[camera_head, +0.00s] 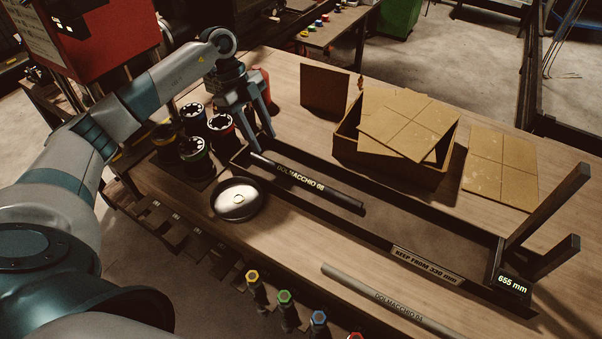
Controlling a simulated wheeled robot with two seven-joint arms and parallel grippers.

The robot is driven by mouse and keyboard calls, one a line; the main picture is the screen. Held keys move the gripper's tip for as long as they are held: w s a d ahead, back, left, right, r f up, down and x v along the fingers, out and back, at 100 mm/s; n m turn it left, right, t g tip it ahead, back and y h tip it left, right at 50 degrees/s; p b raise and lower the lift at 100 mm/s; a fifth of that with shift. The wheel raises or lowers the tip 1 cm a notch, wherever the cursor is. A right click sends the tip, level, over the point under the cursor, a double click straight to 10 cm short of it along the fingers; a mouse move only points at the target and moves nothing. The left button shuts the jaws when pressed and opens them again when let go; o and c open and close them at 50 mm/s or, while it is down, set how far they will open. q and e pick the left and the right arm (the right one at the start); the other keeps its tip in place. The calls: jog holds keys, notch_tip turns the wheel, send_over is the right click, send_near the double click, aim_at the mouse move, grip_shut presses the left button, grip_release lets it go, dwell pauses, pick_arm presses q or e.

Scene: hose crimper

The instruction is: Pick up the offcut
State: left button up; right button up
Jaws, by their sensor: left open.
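Two hose pieces lie in view, and I cannot tell from their looks which is the offcut. A black hose piece (328,193) lettered DOLMACCHIO lies in the left part of a long dark trough (490,268). A grey hose piece (375,295), also lettered, lies on the wooden table in front of the trough. My left gripper (266,131) is open and empty, pointing down just behind the left end of the black piece. It appears apart from that piece. My right gripper is out of view.
The trough carries a "KEEP FROM 330 mm" label and a 655 mm display (512,285). Behind it stands an open cardboard box (395,165). Several dark spools (195,152) and a round dish (238,199) stand left. Coloured-topped tools (286,308) line the front edge.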

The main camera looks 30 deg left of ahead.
aim_at(276, 164)
pick_arm(q)
jog(key=shift+p+x, duration=0.35)
jog(key=shift+x, duration=0.75)
jog(key=shift+d+f, duration=0.15)
jog(key=shift+f, duration=0.3)
jog(key=shift+d+f+p, duration=0.45)
jog(key=shift+f+p, duration=0.1)
jog(key=shift+p, duration=0.4)
jog(key=p+x, duration=0.1)
jog(key=x, duration=0.1)
jog(key=shift+d+f+p, duration=0.25)
jog(key=shift+f+p, duration=0.05)
jog(key=shift+p, duration=0.1)
jog(key=shift+s+d+f, duration=0.1)
jog(key=shift+d+f, duration=0.05)
jog(key=shift+f, duration=0.4)
grip_shut()
